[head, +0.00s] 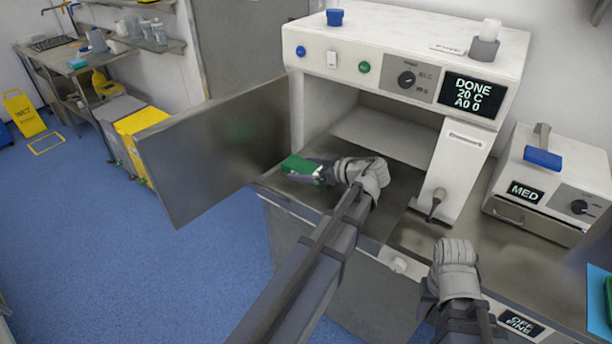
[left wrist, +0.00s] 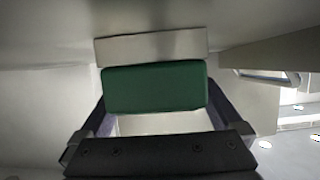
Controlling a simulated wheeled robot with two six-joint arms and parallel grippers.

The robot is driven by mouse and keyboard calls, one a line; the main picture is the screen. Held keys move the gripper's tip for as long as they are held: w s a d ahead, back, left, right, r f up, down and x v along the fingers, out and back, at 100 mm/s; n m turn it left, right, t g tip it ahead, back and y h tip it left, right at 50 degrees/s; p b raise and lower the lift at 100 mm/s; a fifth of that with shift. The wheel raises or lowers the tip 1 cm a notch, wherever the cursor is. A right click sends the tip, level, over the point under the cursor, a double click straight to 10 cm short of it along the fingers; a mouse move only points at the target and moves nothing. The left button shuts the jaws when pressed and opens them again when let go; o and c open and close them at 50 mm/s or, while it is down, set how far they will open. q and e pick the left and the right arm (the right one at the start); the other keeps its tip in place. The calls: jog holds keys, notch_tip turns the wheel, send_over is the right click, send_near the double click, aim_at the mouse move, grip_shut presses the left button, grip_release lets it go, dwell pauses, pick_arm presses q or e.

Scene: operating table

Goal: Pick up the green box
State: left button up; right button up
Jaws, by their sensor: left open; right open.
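The green box (head: 299,167) lies on the metal surface at the left front of the open chamber of the white machine. My left gripper (head: 318,172) is low over that surface, coming at the box from the right. In the left wrist view the green box (left wrist: 155,87) sits ahead, its ends between or just beyond the two dark fingertips (left wrist: 155,105). The fingers are open; whether they touch it I cannot tell. My right gripper (head: 428,300) is at the lower right, away from the box, its fingers mostly hidden.
The white machine (head: 450,28) rises behind the box, its screen reading DONE. Its open metal door (head: 215,150) stands to the left. A smaller device (head: 550,185) is at the right. A blue cup (head: 334,17) stands on top of the machine.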

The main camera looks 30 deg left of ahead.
pick_arm(q)
jog(key=shift+r, duration=0.1)
grip_shut()
dwell(0.7)
